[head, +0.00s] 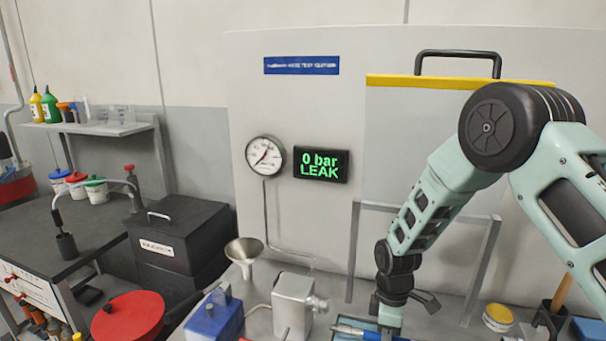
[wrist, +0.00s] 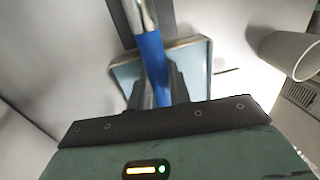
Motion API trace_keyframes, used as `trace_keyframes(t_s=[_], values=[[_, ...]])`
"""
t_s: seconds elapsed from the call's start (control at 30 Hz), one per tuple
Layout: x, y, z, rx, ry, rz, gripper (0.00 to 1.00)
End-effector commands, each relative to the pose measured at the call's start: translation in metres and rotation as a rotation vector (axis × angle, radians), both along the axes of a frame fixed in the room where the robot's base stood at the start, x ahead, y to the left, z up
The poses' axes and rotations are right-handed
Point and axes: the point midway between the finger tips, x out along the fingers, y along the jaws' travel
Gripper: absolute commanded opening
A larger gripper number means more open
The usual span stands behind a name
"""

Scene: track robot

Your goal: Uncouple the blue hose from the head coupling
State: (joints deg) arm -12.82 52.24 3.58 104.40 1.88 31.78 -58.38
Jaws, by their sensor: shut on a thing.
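My gripper (wrist: 157,88) is shut on the blue hose (wrist: 152,55), whose silver end fitting (wrist: 142,14) points away past the fingertips. In the head view my gripper is at the bottom edge, partly cut off, above a light-blue tray. A short piece of the blue hose (head: 371,334) shows there beside it. A grey metal block (head: 293,301) with a round outlet on its right, seemingly the head coupling, stands left of my gripper. The hose fitting appears apart from that outlet, lower and to its right. The hose's far end is hidden.
The wall panel display (head: 321,165) reads "0 bar LEAK", beside a round gauge (head: 265,156). A funnel (head: 244,252) and a blue block (head: 214,317) stand left of the metal block. A grey metal frame (head: 350,265) stands behind my gripper. A yellow-lidded tin (head: 498,317) is at right.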

Motion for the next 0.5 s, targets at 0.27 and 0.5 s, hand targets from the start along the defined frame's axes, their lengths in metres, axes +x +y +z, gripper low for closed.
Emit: trace_keyframes(t_s=[0.27,0.5], values=[[-0.004,-0.011,0.0,0.0,0.001,-0.002,0.0],[-0.006,-0.02,0.0,0.0,0.0,-0.002,0.0]])
